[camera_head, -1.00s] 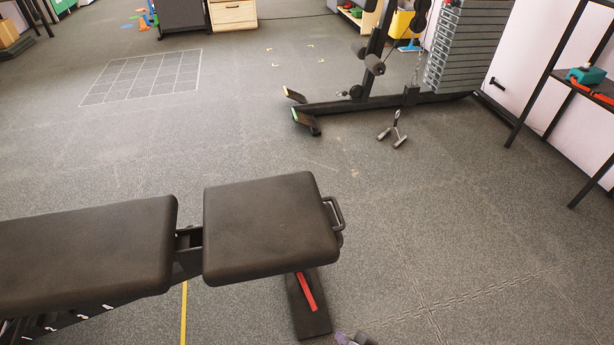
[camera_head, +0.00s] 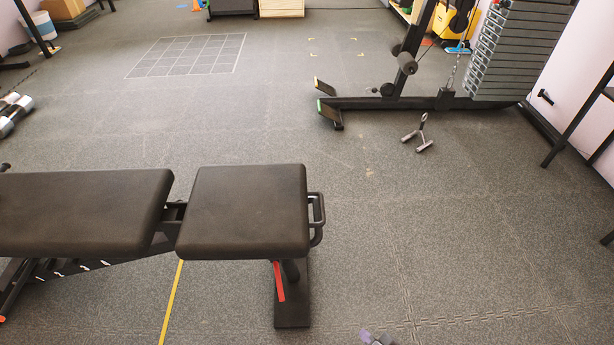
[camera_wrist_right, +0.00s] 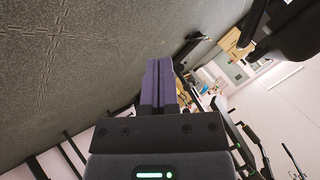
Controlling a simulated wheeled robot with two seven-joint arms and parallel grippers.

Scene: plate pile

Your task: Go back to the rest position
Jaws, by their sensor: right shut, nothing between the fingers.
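My right gripper (camera_head: 376,338) just shows at the bottom edge of the head view, above the bare floor and right of the bench's foot. In the right wrist view my right gripper (camera_wrist_right: 158,85) has its purple fingers pressed together, with nothing between them. My left gripper is not in the head view. No plates in a hand are seen.
A black padded bench (camera_head: 245,212) stands at the left and centre, close in front. A cable machine (camera_head: 420,104) with a weight stack (camera_head: 520,50) stands at the back right. A metal handle (camera_head: 418,136) lies on the floor before it.

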